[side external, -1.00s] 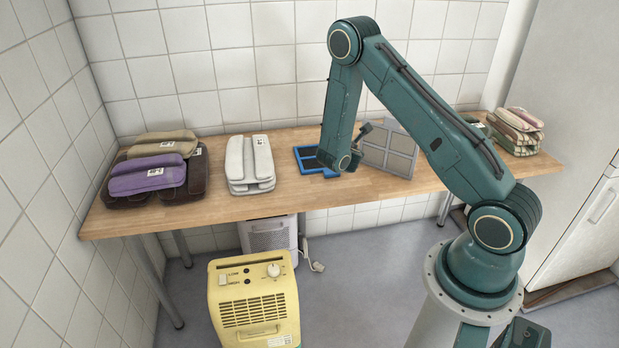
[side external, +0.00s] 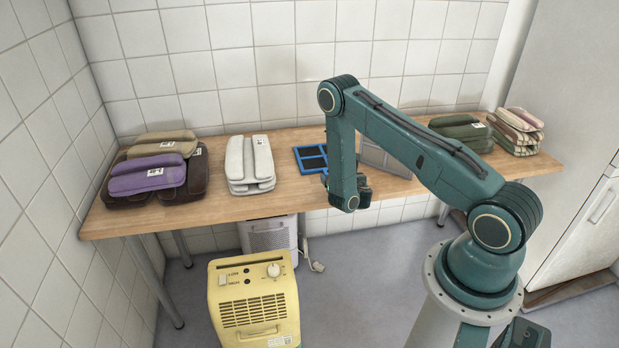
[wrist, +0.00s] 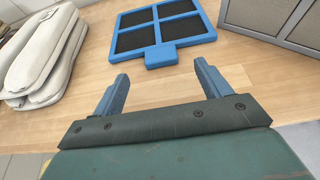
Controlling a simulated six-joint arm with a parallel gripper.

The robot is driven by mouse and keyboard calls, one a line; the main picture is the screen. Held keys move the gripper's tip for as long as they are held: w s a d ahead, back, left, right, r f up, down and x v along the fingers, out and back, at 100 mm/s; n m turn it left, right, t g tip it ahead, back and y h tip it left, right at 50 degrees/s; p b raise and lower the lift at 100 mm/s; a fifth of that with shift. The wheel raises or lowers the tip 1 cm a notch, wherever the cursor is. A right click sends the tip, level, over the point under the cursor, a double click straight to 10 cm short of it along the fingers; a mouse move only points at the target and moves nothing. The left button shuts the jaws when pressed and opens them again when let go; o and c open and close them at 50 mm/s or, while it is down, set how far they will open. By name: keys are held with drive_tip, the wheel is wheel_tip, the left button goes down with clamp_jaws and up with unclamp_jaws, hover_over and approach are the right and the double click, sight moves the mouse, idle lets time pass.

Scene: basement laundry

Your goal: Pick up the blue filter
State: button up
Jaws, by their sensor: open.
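The blue filter (side external: 311,158) is a flat blue frame with dark mesh panes, lying on the wooden table behind my gripper. In the wrist view the blue filter (wrist: 160,53) lies flat at the top middle, with a small blue tab (wrist: 161,56) on its near edge. My gripper (wrist: 160,85) is open and empty. Its two blue fingers are spread on either side of the tab's line, short of the filter and apart from it. In the side view the arm's end hides my gripper's fingers and part of the filter's right side.
Folded pale cloths (side external: 250,165) lie to the left, with purple and brown bundles (side external: 150,178) beyond. Green (side external: 461,131) and striped stacks (side external: 516,130) are at the right. A yellow machine (side external: 253,300) stands below.

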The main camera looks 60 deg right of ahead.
drive_tip(key=shift+w+d+f, duration=0.2)
drive_tip(key=shift+w+d, duration=0.2)
drive_tip(key=shift+d, duration=0.05)
drive_tip(key=shift+w+d, duration=0.1)
drive_tip(key=shift+x, duration=2.85)
drive_tip(key=c, duration=1.3)
drive_tip(key=shift+o, duration=0.2)
drive_tip(key=shift+r, duration=0.2)
wheel_tip(320, 180, up, 20)
drive_tip(key=shift+f, duration=0.15)
